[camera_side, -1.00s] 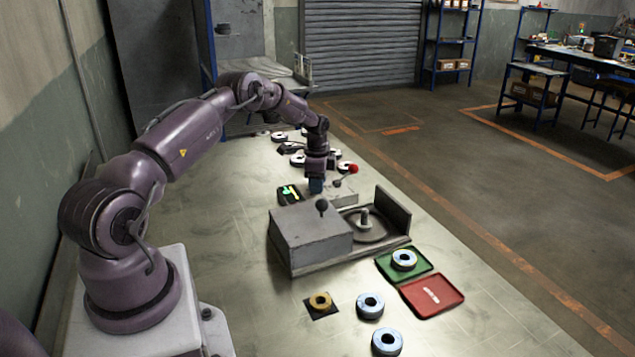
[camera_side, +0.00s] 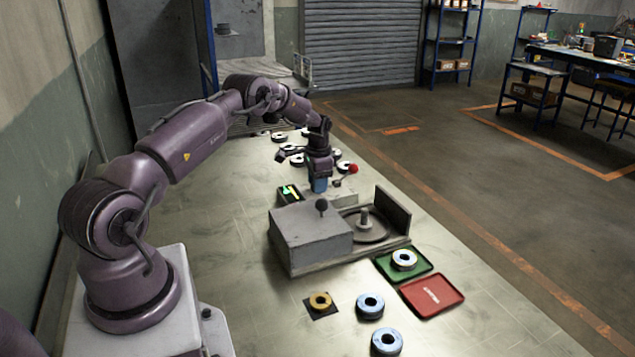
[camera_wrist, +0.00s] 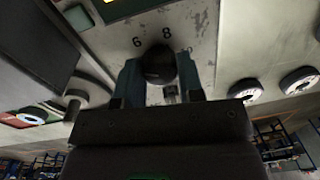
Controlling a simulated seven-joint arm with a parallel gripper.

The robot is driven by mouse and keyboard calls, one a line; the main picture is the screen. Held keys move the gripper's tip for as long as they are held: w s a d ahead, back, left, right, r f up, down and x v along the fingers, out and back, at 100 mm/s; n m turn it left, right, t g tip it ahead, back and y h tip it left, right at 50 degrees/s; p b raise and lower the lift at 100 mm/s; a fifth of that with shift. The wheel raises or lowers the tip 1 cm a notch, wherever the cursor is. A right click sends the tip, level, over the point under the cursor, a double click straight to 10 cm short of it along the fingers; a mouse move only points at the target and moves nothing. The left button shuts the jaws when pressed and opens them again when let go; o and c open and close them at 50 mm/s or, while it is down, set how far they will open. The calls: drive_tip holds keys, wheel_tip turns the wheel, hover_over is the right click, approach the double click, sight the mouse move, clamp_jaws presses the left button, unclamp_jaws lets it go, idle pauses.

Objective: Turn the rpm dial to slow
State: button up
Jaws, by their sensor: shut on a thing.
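My gripper (camera_side: 319,185) points down over the low grey control unit behind the machine. In the wrist view its two blue fingers (camera_wrist: 160,84) are closed on the sides of a dark round knob, the rpm dial (camera_wrist: 159,62). The digits 6 and 8 show on the pale panel just beyond the knob. Other marks are faint or hidden, and I cannot read where the dial points. In the side view the dial is hidden by the fingers.
A dark display (camera_side: 290,194) with lit bars sits left of my gripper, and a red-balled lever (camera_side: 352,169) right of it. In front stands the grey machine (camera_side: 310,236) with a black-knobbed lever (camera_side: 321,205). Green (camera_side: 388,269) and red (camera_side: 432,295) trays lie nearer the camera.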

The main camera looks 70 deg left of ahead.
drive_tip(key=n, duration=0.6)
drive_tip(key=shift+n, duration=0.3)
idle(0.4)
drive_tip(key=o, duration=0.9)
drive_tip(key=r, duration=1.3)
drive_tip(key=shift+w+d, duration=0.2)
drive_tip(key=shift+d, duration=0.1)
